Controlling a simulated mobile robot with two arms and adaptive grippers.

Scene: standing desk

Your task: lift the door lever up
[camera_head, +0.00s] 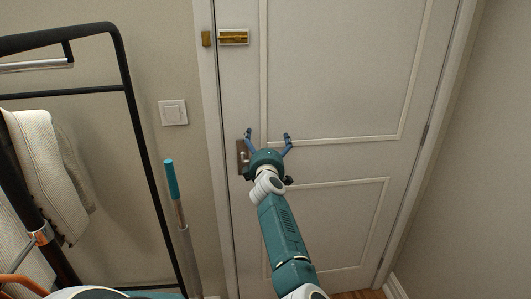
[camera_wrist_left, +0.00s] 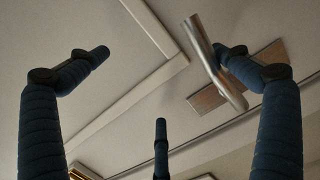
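The door lever (camera_wrist_left: 215,62) is a silver metal bar on a flat plate (camera_wrist_left: 240,80) in the left wrist view. In the head view its plate (camera_head: 242,150) shows at the door's left edge, and my gripper hides much of the lever. My left gripper (camera_head: 268,135) is open in front of the door beside the plate, its blue fingers spread. In the left wrist view the fingers (camera_wrist_left: 160,80) are wide apart, and the right fingertip overlaps the lever; I cannot tell whether they touch. My right gripper is not in view.
The white panelled door (camera_head: 335,70) is closed, with a brass latch (camera_head: 233,37) higher up. A light switch (camera_head: 173,112) is on the wall to the left. A black rack (camera_head: 125,85) with hanging cloth (camera_head: 50,165) and a teal-topped pole (camera_head: 172,180) stand at left.

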